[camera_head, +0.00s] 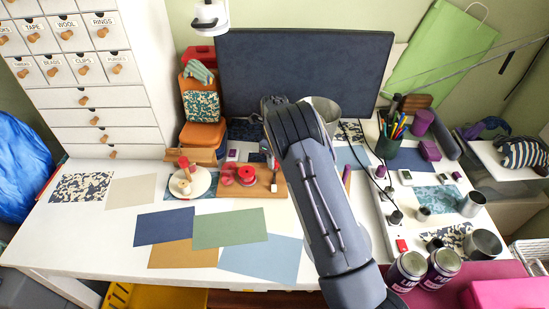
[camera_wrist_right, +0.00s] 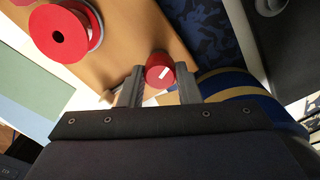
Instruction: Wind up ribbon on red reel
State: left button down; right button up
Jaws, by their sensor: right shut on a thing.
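The red reel (camera_head: 247,174) sits on a wooden board (camera_head: 262,191) on the white table. In the right wrist view the reel (camera_wrist_right: 60,32) is at the upper left, with a dark center hole and a pale disc edge beside it. My right gripper (camera_wrist_right: 159,88) is shut on a red knob (camera_wrist_right: 159,70) with a white mark, to the right of the reel over the board. In the head view my right arm hides most of that gripper. A reddish loop (camera_head: 228,174), perhaps ribbon, lies left of the reel. My left gripper is out of view.
A round white plate (camera_head: 203,184) with small red and wooden items stands left of the board. Flat colored sheets (camera_head: 230,228) lie in front. A dark upright panel (camera_head: 300,70) stands behind. Cans, cups and a pencil holder (camera_head: 400,150) crowd the right side.

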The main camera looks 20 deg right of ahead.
dwell(0.3)
jog(key=o, duration=1)
jog(key=shift+r, duration=0.1)
notch_tip(320, 180, up, 8)
jog(key=shift+f+b, duration=0.15)
jog(key=shift+b, duration=0.15)
